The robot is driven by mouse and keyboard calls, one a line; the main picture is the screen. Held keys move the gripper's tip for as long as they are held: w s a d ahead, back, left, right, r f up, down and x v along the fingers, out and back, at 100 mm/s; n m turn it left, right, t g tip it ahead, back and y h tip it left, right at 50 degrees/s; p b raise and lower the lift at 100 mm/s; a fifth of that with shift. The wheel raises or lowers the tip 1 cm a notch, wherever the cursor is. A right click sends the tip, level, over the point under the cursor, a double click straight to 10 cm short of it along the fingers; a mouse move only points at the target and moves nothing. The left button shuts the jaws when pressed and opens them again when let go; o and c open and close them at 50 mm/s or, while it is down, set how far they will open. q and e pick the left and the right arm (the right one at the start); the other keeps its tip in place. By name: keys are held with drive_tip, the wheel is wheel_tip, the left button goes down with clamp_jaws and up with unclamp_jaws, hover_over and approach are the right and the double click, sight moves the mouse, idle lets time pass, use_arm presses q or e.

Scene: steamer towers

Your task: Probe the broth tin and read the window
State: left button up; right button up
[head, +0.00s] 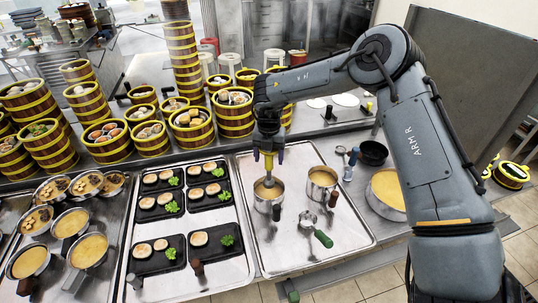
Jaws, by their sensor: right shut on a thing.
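My right gripper (268,153) is over the tray at centre right, pointing down. Directly below is a small metal tin of tan broth (264,196), with a dark handle toward the front. The lower end of the held thing reaches down to this tin; I cannot tell whether it touches the broth. A second similar tin (321,184) stands to its right on the same tray (345,226). No readable window shows. My left gripper is not in view.
A green-handled utensil (318,232) lies on the tray in front of the tins. A black bowl (374,153) and a large pan (385,193) stand to the right. Black plates with food (158,252) lie left. Tall steamer towers (183,62) stand behind.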

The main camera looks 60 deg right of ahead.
idle(0.3)
drive_tip(key=shift+f, duration=0.15)
drive_tip(key=shift+f+b, duration=0.2)
drive_tip(key=shift+b, duration=0.2)
idle(0.4)
idle(0.6)
